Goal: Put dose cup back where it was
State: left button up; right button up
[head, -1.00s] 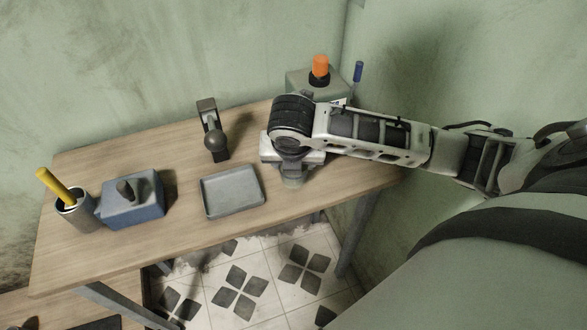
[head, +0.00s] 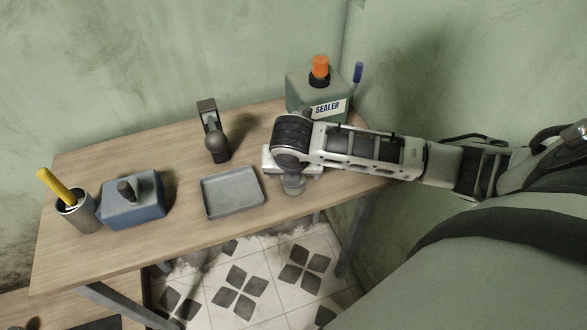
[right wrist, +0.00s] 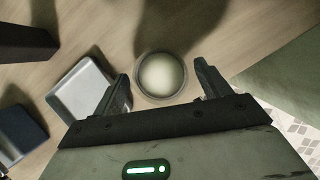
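The dose cup (right wrist: 160,77) appears in the right wrist view as a small round cup with a pale inside and a dark rim, seen from above. My right gripper (right wrist: 161,72) is open, with one finger on each side of the cup in the picture and small gaps to it. I cannot tell how far above the tabletop the fingertips are. In the head view the right hand points down over the table's right part, and my arm hides most of that spot. My left gripper is not in view.
On the wooden table (head: 110,160) stand a grey tray (head: 232,192), a blue box (head: 134,205), a cup with a yellow stick (head: 76,212), a dark stand (head: 213,135) and a sealer container (head: 310,90) with an orange cap. A blue pen-like item (head: 357,73) stands behind.

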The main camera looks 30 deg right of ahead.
jog(key=shift+r, duration=0.1)
jog(key=v, duration=1.2)
